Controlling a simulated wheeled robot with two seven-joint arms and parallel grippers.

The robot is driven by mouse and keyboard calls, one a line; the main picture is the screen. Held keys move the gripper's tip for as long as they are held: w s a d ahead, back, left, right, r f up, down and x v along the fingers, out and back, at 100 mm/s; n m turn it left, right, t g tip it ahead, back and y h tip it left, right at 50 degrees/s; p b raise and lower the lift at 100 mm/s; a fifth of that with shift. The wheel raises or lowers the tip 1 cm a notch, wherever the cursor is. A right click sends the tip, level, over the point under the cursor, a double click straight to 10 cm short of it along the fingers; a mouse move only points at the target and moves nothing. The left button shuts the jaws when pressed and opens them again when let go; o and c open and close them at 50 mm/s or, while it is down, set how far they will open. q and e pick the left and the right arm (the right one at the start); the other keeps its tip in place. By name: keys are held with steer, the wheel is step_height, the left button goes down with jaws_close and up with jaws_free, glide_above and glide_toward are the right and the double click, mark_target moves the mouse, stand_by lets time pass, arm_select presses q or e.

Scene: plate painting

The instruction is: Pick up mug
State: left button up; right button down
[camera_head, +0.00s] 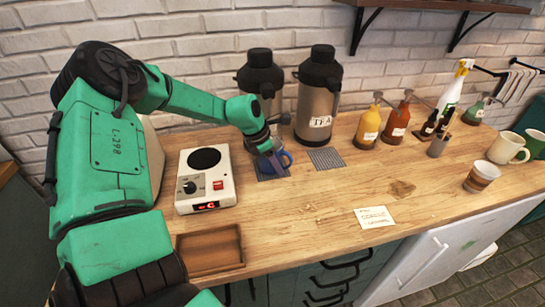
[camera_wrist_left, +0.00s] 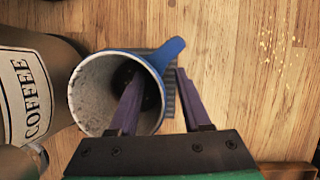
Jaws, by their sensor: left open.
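The blue mug (camera_head: 286,158) stands on a dark mat (camera_head: 268,177) in front of the flasks, partly hidden by my left gripper (camera_head: 270,163). The left wrist view looks into the pale, speckled inside of the mug (camera_wrist_left: 92,92); its blue handle points to the upper right. My left gripper (camera_wrist_left: 158,77) is open, with purple fingers. One finger overlaps the mug's opening and the other is outside the wall, to the right, near the handle. I cannot tell how deep the first finger reaches. My right gripper is not in view.
Two flasks stand behind, one labelled TEA (camera_head: 318,98); the COFFEE flask (camera_wrist_left: 28,92) is close in the wrist view. A hot plate (camera_head: 190,201) and wooden tray (camera_head: 209,269) are to the left. The front middle is mostly clear.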

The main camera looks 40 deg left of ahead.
arm_select(q)
jaws_close()
steer(key=shift+r, duration=0.1)
stand_by(1.2)
